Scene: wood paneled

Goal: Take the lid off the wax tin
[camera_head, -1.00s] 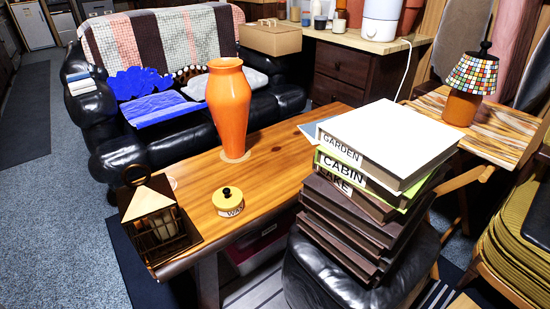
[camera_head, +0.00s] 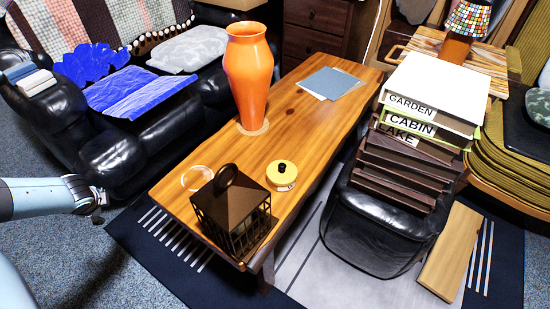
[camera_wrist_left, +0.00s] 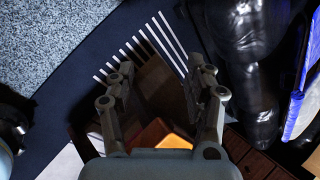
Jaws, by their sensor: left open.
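The wax tin (camera_head: 281,181) is a small round tin with a yellow lid (camera_head: 282,170) and a black knob on top. It stands on the wooden coffee table (camera_head: 305,113), right of the lantern, with its lid on. My left gripper (camera_head: 98,205) is at the left in the head view, off the table's left end and well apart from the tin. In the left wrist view its fingers (camera_wrist_left: 165,85) are spread with nothing held between them. The tin cannot be made out in the wrist view. My right gripper is not in view.
A dark lantern (camera_head: 232,212) stands on the near table end, between my left gripper and the tin. A clear ring-like dish (camera_head: 197,178) lies behind it. An orange vase (camera_head: 248,75) stands farther back. Stacked books (camera_head: 425,100) rise at the right.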

